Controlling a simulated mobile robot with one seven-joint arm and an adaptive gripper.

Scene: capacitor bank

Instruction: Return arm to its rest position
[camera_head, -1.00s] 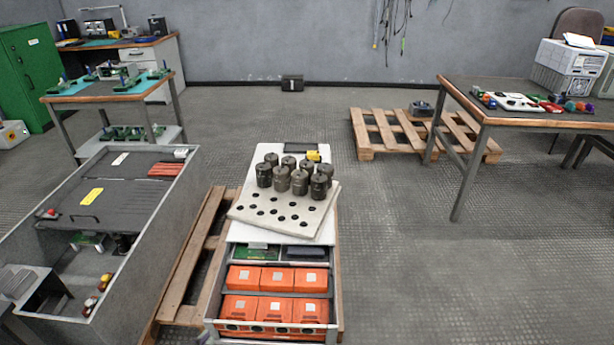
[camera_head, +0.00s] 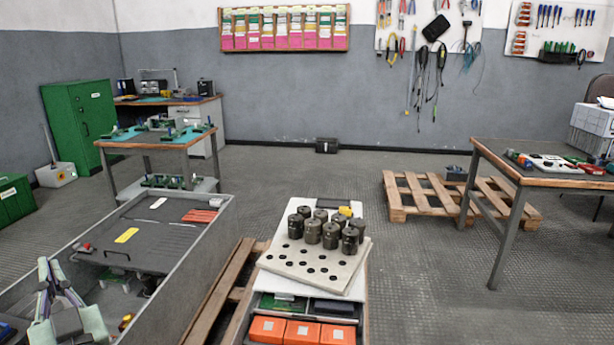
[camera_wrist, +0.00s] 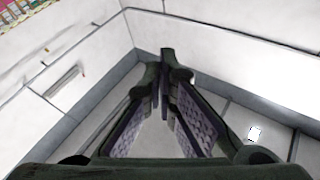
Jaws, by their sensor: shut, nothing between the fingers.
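My gripper (camera_head: 48,268) shows at the lower left of the head view, over the near end of the open grey cabinet (camera_head: 190,275). Its fingers point upward and hold nothing. In the wrist view my gripper (camera_wrist: 163,68) has its two padded fingers drawn together at the tips, with empty space around them. Most of my arm is out of the head view.
A pale plate (camera_head: 300,262) with several dark capacitors (camera_head: 312,232) stands right of the cabinet, above orange boxes (camera_head: 302,331). A wooden pallet (camera_head: 415,200) and a workbench (camera_head: 545,180) are further right. The floor (camera_head: 430,270) between is clear.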

